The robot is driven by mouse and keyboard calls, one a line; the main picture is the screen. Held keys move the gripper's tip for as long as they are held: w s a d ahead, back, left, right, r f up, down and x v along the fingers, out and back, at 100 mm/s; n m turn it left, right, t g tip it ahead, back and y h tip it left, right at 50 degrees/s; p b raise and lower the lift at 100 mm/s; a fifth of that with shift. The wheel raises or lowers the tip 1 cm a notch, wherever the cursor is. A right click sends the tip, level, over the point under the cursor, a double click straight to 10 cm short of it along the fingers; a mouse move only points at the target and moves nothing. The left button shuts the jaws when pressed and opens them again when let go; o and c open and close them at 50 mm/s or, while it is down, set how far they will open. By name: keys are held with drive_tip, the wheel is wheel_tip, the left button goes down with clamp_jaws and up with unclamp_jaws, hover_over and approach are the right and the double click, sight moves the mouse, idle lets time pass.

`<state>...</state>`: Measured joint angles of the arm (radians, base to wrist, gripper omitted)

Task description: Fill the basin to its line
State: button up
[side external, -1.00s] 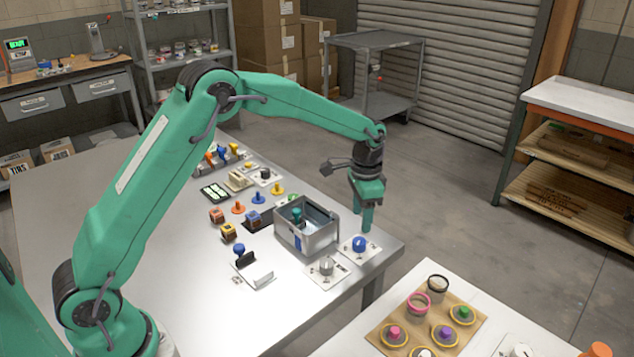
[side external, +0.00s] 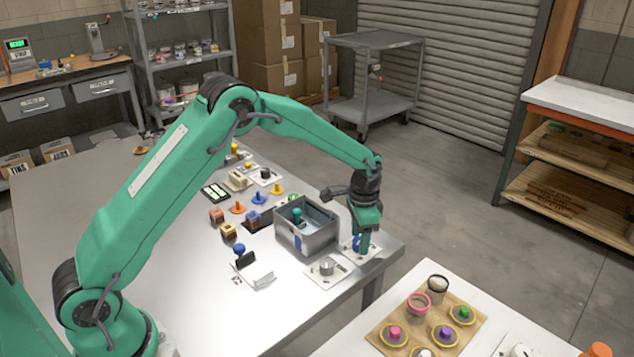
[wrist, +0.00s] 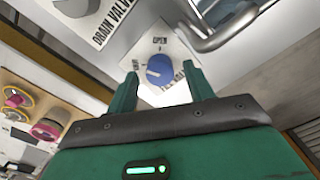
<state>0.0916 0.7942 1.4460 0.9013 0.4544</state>
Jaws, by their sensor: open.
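The basin (side external: 320,241) is a grey metal box near the table's far right corner. It has a blue mark on its near wall, and its liquid level cannot be made out. A blue knob (wrist: 160,70) sits on a white plate marked OPEN, with another label partly covered. My gripper (side external: 362,249) is open, pointing down over this knob, beside the basin. In the wrist view, its fingers (wrist: 160,88) stand apart on either side of the knob, not closed on it. The side view shows little of the knob behind the fingers.
A grey knob (side external: 327,265) stands on a plate in front of the basin; its plate reads DRAIN VALVE in the wrist view (wrist: 110,22). Coloured pegs and blocks stand left of the basin. A teal-topped thing (side external: 296,214) shows inside it. The table edge is close on the right.

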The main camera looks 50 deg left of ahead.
drive_tip(key=shift+f, duration=0.45)
drive_tip(key=c, duration=1)
drive_tip(key=shift+o, duration=0.2)
drive_tip(key=shift+n, duration=2.1)
drive_tip(key=o, duration=1)
drive_tip(key=shift+c, duration=0.2)
